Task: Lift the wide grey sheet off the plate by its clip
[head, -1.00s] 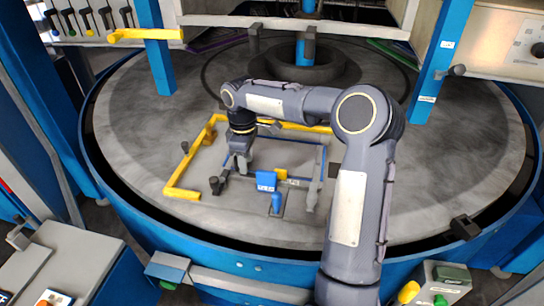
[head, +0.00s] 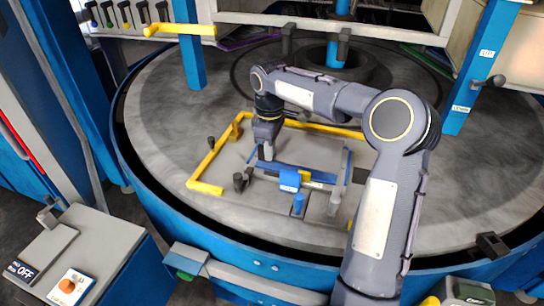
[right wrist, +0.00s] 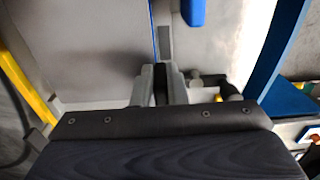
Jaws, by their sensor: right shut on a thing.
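My right gripper (head: 266,157) reaches down inside the yellow frame on the round plate (head: 160,110). It is shut on the clip, which shows as a narrow dark piece (right wrist: 160,84) between the fingers in the right wrist view. The wide grey sheet (right wrist: 100,50) spreads beyond the fingers there, with a thin blue line across the grey. The fingers hide much of the clip. I cannot tell for sure how far the sheet is off the plate. My left gripper is not in view.
The yellow frame (head: 207,188) surrounds the work area. A blue block (head: 290,180), a blue peg (head: 298,204), a grey post (head: 334,202) and dark knobs (head: 241,181) stand close to the gripper. A blue post (head: 190,55) rises at the back left.

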